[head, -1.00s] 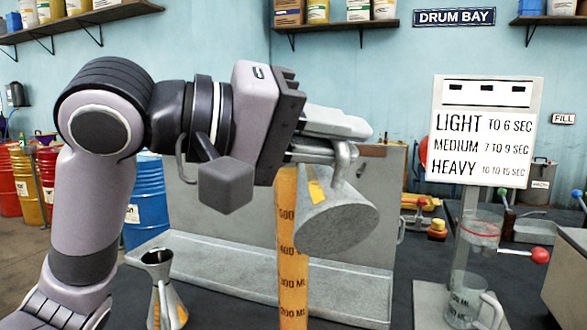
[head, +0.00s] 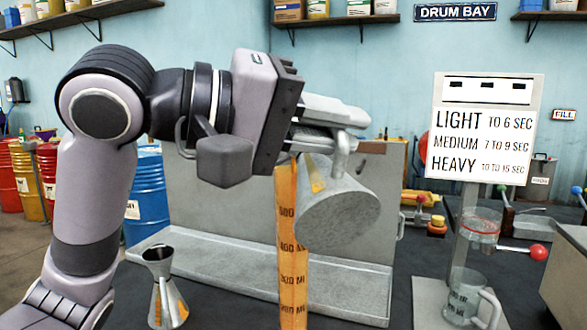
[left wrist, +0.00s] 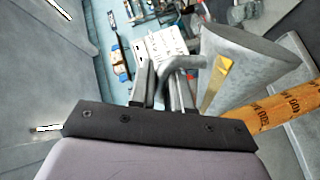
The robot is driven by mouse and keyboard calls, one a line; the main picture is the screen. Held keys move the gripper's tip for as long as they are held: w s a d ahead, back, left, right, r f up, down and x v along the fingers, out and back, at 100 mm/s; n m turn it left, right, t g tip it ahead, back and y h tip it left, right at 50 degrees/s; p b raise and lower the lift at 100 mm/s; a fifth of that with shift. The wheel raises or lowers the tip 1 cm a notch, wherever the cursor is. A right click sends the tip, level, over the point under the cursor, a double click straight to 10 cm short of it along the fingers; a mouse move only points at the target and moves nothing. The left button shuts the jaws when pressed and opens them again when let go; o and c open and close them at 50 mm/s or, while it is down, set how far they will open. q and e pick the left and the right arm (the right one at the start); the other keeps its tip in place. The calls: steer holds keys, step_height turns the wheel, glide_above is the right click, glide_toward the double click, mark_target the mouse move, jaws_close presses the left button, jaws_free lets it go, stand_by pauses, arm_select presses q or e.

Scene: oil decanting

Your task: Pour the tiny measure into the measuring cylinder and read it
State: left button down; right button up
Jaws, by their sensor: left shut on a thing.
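My left gripper (head: 335,118) is shut on the handle of a grey metal measure (head: 340,215) with a yellow strip on its side. The measure is tilted, its wide round end facing down and toward the camera. It hangs just right of the top of the tall measuring cylinder (head: 292,275), overlapping it in the head view. The cylinder looks amber, with black ML marks; I see no clear liquid level or stream. In the left wrist view the measure (left wrist: 250,65) is beside the amber cylinder (left wrist: 275,110). My right gripper is not in view.
A small waisted metal measure (head: 167,300) stands at the lower left. A grey tray with a back panel (head: 215,262) lies behind the cylinder. At the right stand a LIGHT/MEDIUM/HEAVY sign (head: 485,130) and a clear jug (head: 468,300) under a cup. Blue drum (head: 146,195) behind.

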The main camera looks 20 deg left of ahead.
arm_select(q)
steer(key=shift+w+a+r+n+p, duration=0.2)
steer(key=shift+r+n+p, duration=0.15)
steer(key=shift+r, duration=0.2)
steer(key=shift+w+a+r+n+p, duration=0.1)
steer(key=shift+w+r+n+p, duration=0.2)
steer(key=shift+r, duration=0.25)
stand_by(4.8)
steer(key=shift+w+a+r+n+g+p, duration=0.1)
steer(key=shift+r+n+g+p, duration=0.3)
steer(key=shift+p, duration=0.15)
stand_by(1.5)
